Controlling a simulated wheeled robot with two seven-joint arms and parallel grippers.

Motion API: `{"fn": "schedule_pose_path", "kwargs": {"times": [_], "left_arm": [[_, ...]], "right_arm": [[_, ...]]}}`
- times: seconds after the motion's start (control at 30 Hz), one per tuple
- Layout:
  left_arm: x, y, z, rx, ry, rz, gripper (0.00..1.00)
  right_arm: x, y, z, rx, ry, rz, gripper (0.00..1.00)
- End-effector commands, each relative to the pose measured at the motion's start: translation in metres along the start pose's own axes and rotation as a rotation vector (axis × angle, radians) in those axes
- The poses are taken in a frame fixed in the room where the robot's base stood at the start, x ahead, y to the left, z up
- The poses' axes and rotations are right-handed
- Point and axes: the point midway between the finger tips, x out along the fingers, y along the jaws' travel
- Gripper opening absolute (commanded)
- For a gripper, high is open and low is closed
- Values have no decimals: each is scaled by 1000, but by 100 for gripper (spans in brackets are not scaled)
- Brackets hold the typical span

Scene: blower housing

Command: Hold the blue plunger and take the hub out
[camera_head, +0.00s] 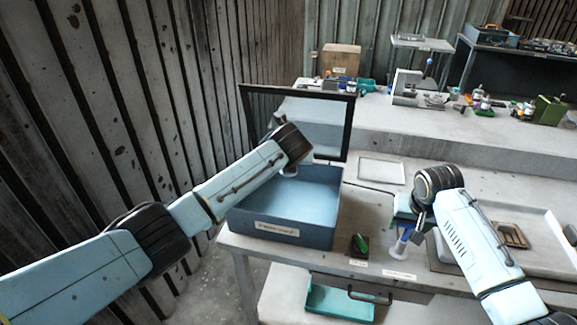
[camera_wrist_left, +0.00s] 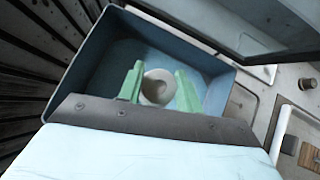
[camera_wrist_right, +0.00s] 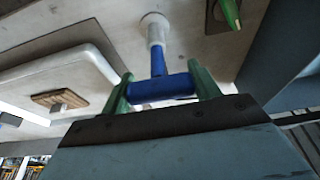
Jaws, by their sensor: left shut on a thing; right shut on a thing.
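The blue plunger (camera_wrist_right: 162,88) has a blue crossbar and stem running into a pale sleeve with a round flange. My right gripper (camera_wrist_right: 160,86) is shut on the crossbar, one green finger at each end. In the head view the plunger (camera_head: 401,243) stands near the table's front edge, partly behind my right gripper (camera_head: 412,222). The hub (camera_wrist_left: 158,88) is a light grey round piece with a central hollow. My left gripper (camera_wrist_left: 158,84) is shut on it, above the open blue box. In the head view the hub (camera_head: 289,171) shows just below my left gripper (camera_head: 290,162).
The blue box (camera_head: 285,238) has its dark-framed lid (camera_head: 350,125) raised behind it. A small dark tray with a green item (camera_head: 360,243) lies between box and plunger. A pale tray (camera_head: 545,235) with a brown block (camera_head: 512,236) lies right.

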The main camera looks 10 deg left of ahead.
Motion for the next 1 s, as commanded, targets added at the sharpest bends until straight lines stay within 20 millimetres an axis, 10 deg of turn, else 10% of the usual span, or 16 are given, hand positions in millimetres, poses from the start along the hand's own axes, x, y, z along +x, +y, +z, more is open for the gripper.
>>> {"fn": "schedule_pose_path", "kwargs": {"times": [1.0], "left_arm": [[-62,24,-63,1,-1,-2,9]], "right_arm": [[0,0,0,0,-1,0,39]]}}
